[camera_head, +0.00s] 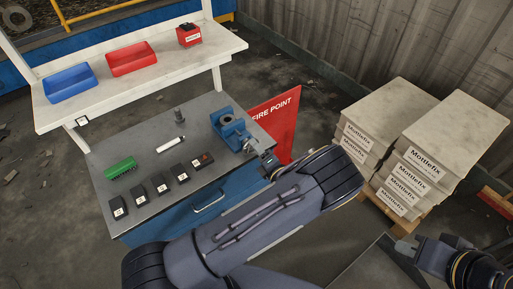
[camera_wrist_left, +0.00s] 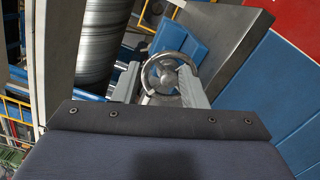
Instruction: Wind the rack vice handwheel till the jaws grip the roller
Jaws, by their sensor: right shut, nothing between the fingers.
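The blue vice (camera_head: 231,129) stands at the right end of the grey bench top. A grey round piece (camera_head: 228,119), perhaps the roller, shows at its top; I cannot tell whether the jaws touch it. My left gripper (camera_head: 264,157) is at the vice's front right, close to the handwheel. In the left wrist view the ring-shaped metal handwheel (camera_wrist_left: 170,74) shows between the two spread fingers of my left gripper (camera_wrist_left: 160,80). No firm hold on the rim shows. My right gripper (camera_head: 404,248) is shut and empty at the lower right, away from the bench.
A shelf behind carries blue (camera_head: 70,83) and red (camera_head: 131,59) bins. A red sign (camera_head: 276,118) stands beside the vice. Stacked bags (camera_head: 400,140) stand right.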

